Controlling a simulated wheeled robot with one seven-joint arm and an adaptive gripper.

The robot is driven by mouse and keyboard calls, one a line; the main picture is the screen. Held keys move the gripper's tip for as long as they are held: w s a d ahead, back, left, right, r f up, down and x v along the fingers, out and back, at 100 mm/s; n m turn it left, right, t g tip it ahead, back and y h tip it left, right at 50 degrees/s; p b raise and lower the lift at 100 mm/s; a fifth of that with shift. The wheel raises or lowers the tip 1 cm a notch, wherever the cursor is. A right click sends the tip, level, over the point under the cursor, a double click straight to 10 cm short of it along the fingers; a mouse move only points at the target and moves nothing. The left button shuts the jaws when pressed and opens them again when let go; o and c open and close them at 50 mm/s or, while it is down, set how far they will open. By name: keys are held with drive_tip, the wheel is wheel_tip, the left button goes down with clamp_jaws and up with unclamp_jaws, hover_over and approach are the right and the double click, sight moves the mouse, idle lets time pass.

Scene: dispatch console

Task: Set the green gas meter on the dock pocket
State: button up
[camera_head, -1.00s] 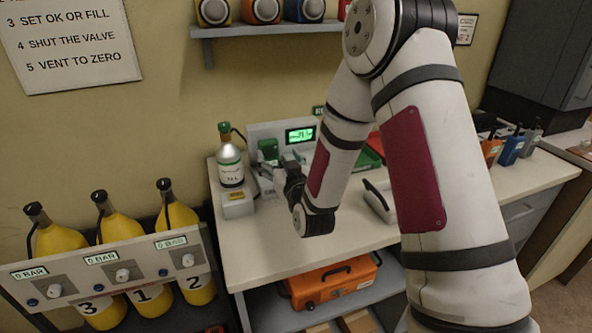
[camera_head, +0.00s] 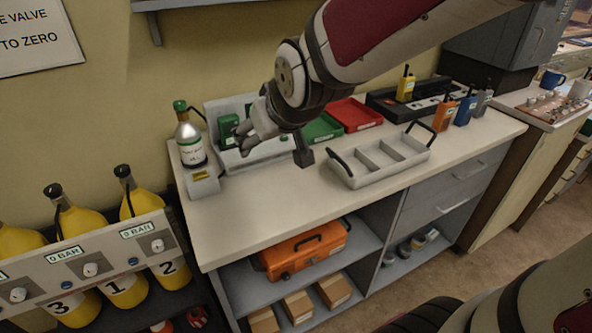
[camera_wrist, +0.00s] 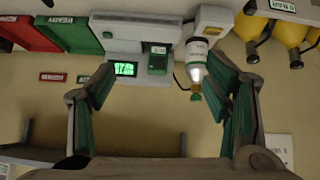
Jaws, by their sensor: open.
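The green gas meter (camera_head: 228,128) stands upright at the white docking station (camera_head: 214,108) at the back left of the bench. In the wrist view, which is upside down, the meter (camera_wrist: 157,62) shows beside the lit green display (camera_wrist: 125,69). I cannot tell whether it sits in the dock pocket, as its foot is unclear. My gripper (camera_wrist: 160,88) is open and empty, its fingers spread either side of the meter in the picture, apart from it. In the head view my gripper (camera_head: 252,133) is just right of the meter, and my wrist hides part of the station.
A silver gas bottle (camera_head: 190,142) with a green top stands left of the meter on a white block (camera_head: 200,183). Green (camera_head: 323,127) and red (camera_head: 356,114) trays lie behind a grey divided tray (camera_head: 383,160). The bench front is clear. Yellow cylinders (camera_head: 135,205) stand left.

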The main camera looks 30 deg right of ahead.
drive_tip(key=s+r+g, duration=0.1)
drive_tip(key=s+g, duration=0.3)
drive_tip(key=s, duration=1.7)
drive_tip(key=shift+s+d+m+g, duration=0.2)
drive_tip(key=shift+s+m+g, duration=0.1)
drive_tip(key=shift+m+g, duration=0.1)
drive_tip(key=shift+r, duration=0.2)
idle(1.0)
